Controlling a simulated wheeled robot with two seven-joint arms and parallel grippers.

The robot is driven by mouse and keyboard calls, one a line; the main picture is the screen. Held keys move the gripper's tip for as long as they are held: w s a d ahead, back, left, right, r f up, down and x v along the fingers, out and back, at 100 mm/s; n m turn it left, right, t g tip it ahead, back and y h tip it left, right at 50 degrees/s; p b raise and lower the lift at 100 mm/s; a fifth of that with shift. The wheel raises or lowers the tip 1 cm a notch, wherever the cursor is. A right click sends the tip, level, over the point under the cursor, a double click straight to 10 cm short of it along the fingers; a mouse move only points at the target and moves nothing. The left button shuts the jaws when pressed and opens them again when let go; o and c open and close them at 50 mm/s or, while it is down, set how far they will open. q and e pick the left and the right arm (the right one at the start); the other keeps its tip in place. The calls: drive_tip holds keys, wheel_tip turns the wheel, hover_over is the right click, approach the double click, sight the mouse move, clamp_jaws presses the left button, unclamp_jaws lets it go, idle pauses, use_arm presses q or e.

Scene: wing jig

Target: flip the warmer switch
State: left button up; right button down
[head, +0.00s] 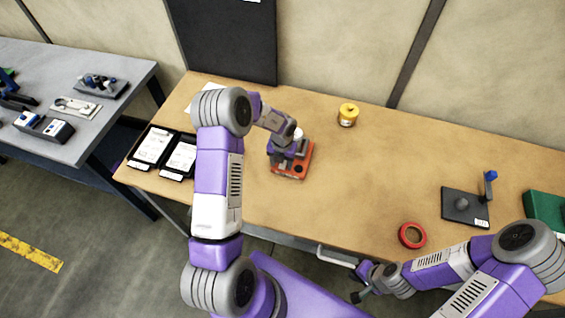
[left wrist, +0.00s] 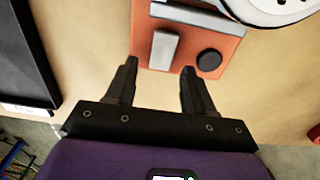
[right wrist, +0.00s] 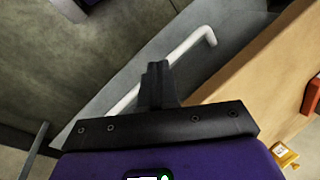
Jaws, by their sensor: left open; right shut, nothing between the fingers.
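The warmer (head: 291,171) is an orange-red box on the wooden bench, left of the middle, with a white round thing on top. In the left wrist view the warmer's orange face (left wrist: 146,30) shows a light grey rectangular switch (left wrist: 164,50) and a dark round knob (left wrist: 209,60). My left gripper (left wrist: 159,78) is open, with its fingertips at the warmer's near edge, one on each side of the switch; contact cannot be told. In the head view my left arm hides part of the warmer. My right gripper (right wrist: 157,75) is shut and empty, low at the bench's front.
A pale bar handle (right wrist: 190,45) on the bench front lies close to my right gripper. A yellow jar (head: 348,115), a red tape ring (head: 412,235) and a dark plate with a post (head: 465,208) stand on the bench. Black trays (head: 165,168) lie at its left end.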

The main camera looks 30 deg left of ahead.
use_arm(q)
drive_tip(key=shift+f, duration=0.65)
clamp_jaws()
drive_tip(key=g+p, duration=0.1)
drive_tip(key=p, duration=0.1)
drive_tip(key=shift+w+r+p, duration=0.2)
drive_tip(key=shift+p, duration=0.2)
drive_tip(key=shift+w+a+f+g+h, duration=0.1)
drive_tip(key=shift+w+g+h, duration=0.15)
drive_tip(key=shift+g, duration=0.85)
